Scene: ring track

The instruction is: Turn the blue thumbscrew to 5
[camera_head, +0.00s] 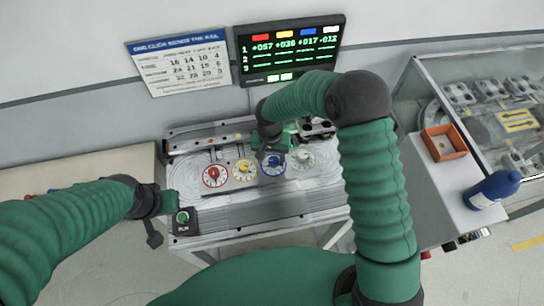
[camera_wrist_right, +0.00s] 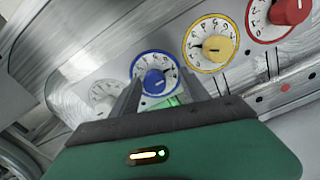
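The blue thumbscrew (camera_head: 272,162) is a blue knob on a blue-rimmed, numbered white dial on the grey bench fixture. It also shows in the right wrist view (camera_wrist_right: 154,82). My right gripper (camera_wrist_right: 160,85) is open, with one finger on each side of the blue knob; I cannot tell whether they touch it. In the head view my right gripper (camera_head: 269,155) partly covers the blue dial. My left gripper (camera_head: 162,218) is beside the green RUN button (camera_head: 183,216); its finger opening is unclear.
Red (camera_head: 214,175), yellow (camera_head: 243,170) and white (camera_head: 300,155) dials flank the blue one. The display (camera_head: 292,50) reads +017 under its blue label.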

